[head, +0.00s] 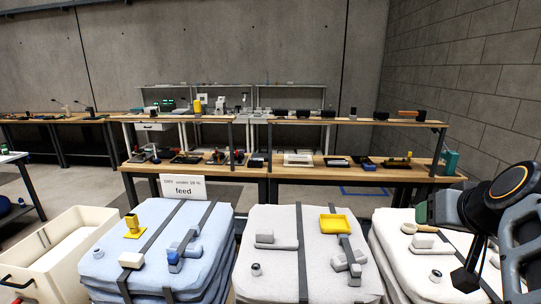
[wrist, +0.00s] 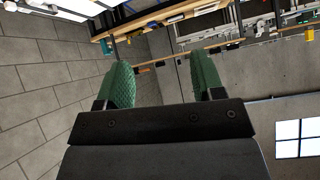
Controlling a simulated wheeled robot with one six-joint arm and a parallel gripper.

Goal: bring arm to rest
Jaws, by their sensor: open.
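My gripper (wrist: 163,85) shows in the wrist view with its two green ribbed fingers spread apart. Nothing is between them. Beyond the fingers I see a grey block wall and wooden shelving, tilted in the picture. A green finger of my gripper (head: 424,212) points left there; the other finger is hard to make out.
A cream bin (head: 75,225) is far left. Workbenches (head: 285,172) stand behind.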

